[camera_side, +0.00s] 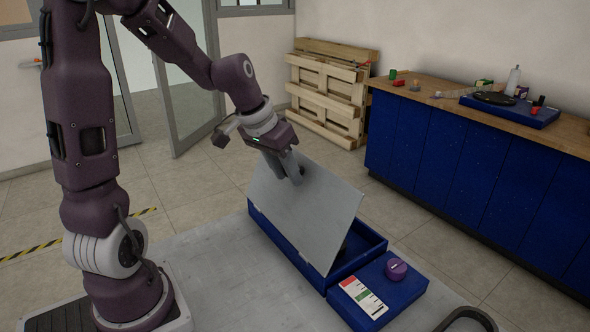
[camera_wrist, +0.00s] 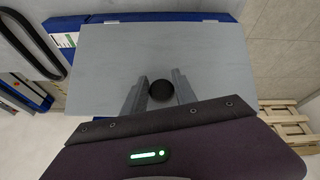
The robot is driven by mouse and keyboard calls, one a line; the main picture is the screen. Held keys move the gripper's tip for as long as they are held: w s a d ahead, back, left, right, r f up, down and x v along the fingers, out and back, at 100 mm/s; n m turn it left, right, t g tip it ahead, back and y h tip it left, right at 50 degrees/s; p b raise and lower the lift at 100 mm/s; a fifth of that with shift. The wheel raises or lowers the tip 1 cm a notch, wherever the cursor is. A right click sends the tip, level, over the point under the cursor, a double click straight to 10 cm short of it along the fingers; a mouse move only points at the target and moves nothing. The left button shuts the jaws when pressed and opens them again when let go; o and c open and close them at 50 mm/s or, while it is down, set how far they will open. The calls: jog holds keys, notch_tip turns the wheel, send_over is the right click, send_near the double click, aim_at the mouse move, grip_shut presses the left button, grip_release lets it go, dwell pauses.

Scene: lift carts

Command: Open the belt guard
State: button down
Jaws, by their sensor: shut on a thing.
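The belt guard (camera_side: 312,215) is a flat grey panel on a long open blue box (camera_side: 366,256). It stands tilted up, and the box's inside shows partly beneath it. In the wrist view the guard (camera_wrist: 218,62) fills the middle, with a round black knob (camera_wrist: 162,90) on its face. My gripper (camera_side: 293,174) reaches down to the guard's upper face from the arm side. In the wrist view its two fingers stand on either side of the knob, shut on it. The knob is hidden by the fingers in the side view.
A blue block with a purple knob (camera_side: 397,267) and a coloured label (camera_side: 363,297) adjoins the box's near end. A dark handle loop (camera_side: 466,318) is at the table's front. A blue workbench (camera_side: 430,140) and wooden pallets (camera_side: 328,90) stand behind. The grey table (camera_side: 222,270) left of the box is clear.

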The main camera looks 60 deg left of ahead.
jog(key=shift+s+a+f, duration=0.1)
jog(key=shift+s+a, duration=0.05)
jog(key=shift+s, duration=0.3)
jog(key=c, duration=1)
grip_release()
jog(key=v, duration=0.7)
